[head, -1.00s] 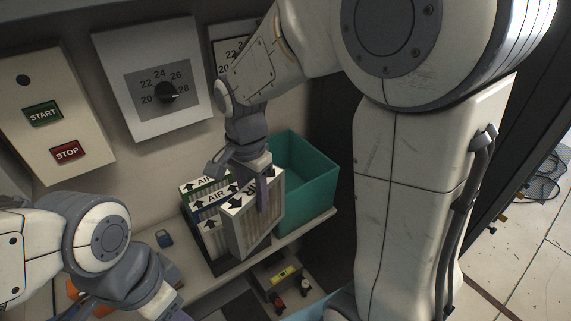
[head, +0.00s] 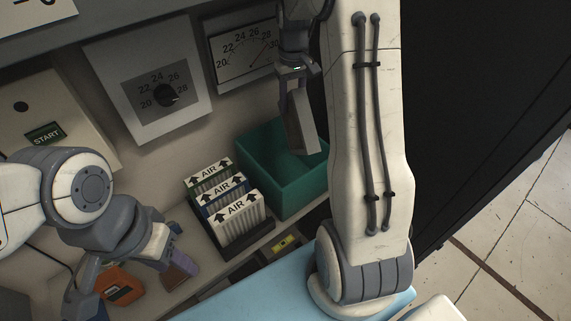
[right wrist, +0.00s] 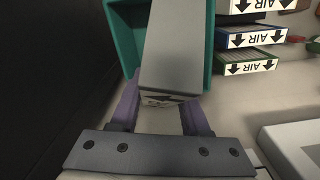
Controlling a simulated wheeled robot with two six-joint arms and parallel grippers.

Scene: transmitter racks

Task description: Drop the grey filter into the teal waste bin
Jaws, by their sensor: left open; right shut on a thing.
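The grey filter (head: 303,128) hangs in my right gripper (head: 296,88), with its lower end over the teal waste bin (head: 285,193). The head view does not settle whether its lower end is below the rim. In the right wrist view the grey filter (right wrist: 176,50) lies between the purple fingers (right wrist: 158,112), in front of the teal bin (right wrist: 124,40). Part of an arrow mark shows on its near end. My left gripper (head: 132,274) is open at the lower left, over the shelf near an orange object (head: 120,286).
A dark rack (head: 247,247) holds several filters marked AIR (head: 222,188), just left of the bin. Gauge panels (head: 160,80) and a START button panel (head: 40,115) are on the wall behind. My right arm stands close to the bin's right side.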

